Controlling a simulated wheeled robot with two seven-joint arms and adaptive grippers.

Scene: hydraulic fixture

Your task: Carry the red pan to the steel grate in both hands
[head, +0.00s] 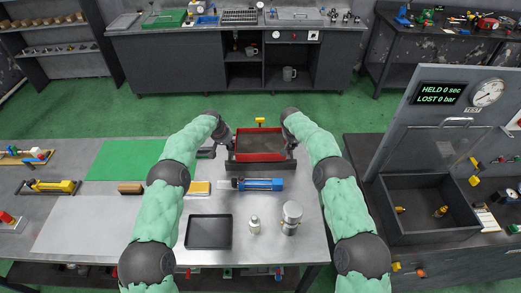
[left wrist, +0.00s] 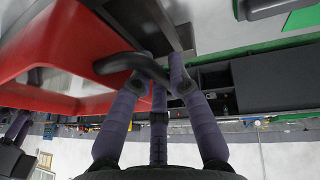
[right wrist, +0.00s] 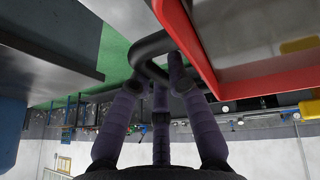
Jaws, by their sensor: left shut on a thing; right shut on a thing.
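The red pan (head: 260,156) is at the far edge of the middle table, between my two hands, and looks level. My left gripper (head: 230,143) is shut on its dark handle at the left; the red wall (left wrist: 65,40) and fingers (left wrist: 165,82) show in the left wrist view. My right gripper (head: 289,145) is shut on the opposite handle (right wrist: 150,48), beside the red rim (right wrist: 262,82) in the right wrist view. I cannot tell whether the pan touches anything below. I cannot identify the steel grate with certainty.
An open dark tank (head: 430,240) with a raised lid is at the right. A green mat (head: 122,160) lies left. Green floor separates the table from the back bench (head: 185,62).

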